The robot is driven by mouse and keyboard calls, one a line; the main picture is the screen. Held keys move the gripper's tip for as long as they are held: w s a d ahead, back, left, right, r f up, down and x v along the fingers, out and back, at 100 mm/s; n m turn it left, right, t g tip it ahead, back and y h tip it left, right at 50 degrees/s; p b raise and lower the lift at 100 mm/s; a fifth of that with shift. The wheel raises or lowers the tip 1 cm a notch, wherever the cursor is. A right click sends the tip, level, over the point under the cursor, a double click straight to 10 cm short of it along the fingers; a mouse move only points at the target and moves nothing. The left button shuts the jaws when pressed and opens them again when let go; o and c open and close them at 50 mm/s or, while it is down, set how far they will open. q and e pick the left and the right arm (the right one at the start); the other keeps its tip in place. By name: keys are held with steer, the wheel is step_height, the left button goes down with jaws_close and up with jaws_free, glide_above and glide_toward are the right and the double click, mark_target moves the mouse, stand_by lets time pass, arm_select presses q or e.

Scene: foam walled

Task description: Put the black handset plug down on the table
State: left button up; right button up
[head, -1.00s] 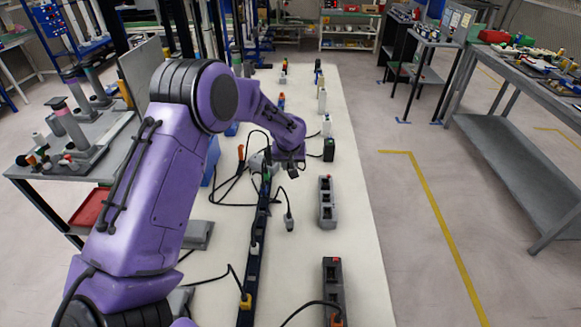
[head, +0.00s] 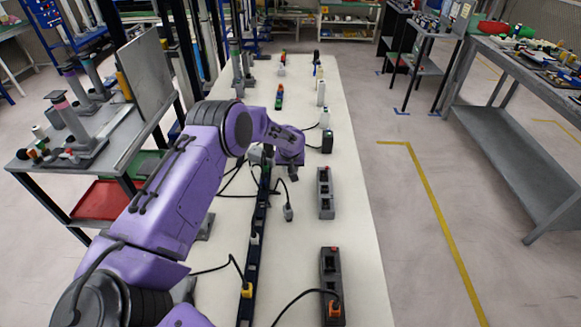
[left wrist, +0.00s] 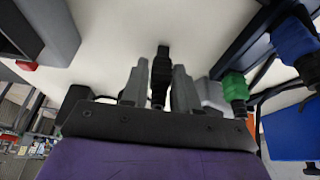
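My left gripper (head: 294,176) hangs over the middle of the white table (head: 345,255), right of the long black strip. In the left wrist view its two grey fingers (left wrist: 160,88) close in on both sides of the black handset plug (left wrist: 161,66). The plug sticks out past the fingertips, with the pale table top behind it. In the head view the plug is too small and dark to tell from the fingers. My right gripper is not in view.
The long black strip (head: 256,232) runs along the table. A grey plug (head: 288,212) on a cable lies right of it. A green connector (left wrist: 233,87) shows near my right finger.

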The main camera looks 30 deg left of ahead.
arm_select(q)
steer(key=shift+o, duration=1.1)
steer(key=shift+f, duration=0.1)
steer(key=shift+r+p, duration=0.3)
steer(key=shift+r, duration=0.15)
steer(key=b+v, duration=0.2)
steer(key=v, duration=0.9)
steer(key=shift+r, duration=0.3)
steer(key=shift+s, duration=0.1)
